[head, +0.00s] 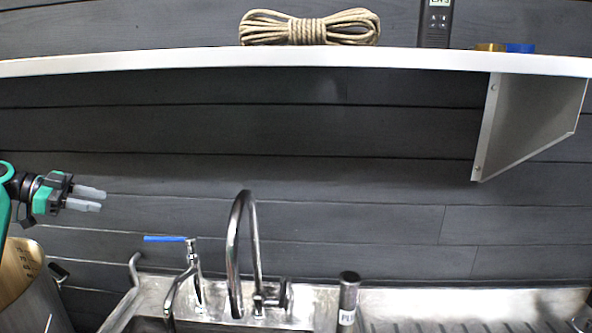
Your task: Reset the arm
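My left gripper (101,199) comes in from the left edge, green and black with two light grey fingers. It points right, in front of the dark plank wall and below the white shelf. A narrow gap shows between its fingers, and nothing is held between them. My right gripper is not in the head view.
The white shelf (200,62) holds a coiled rope (310,28). Below is a steel sink with a tall curved faucet (250,225), a blue-handled tap (190,265) and a dark cylinder (348,297). A wooden-topped container (20,270) stands beneath my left gripper.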

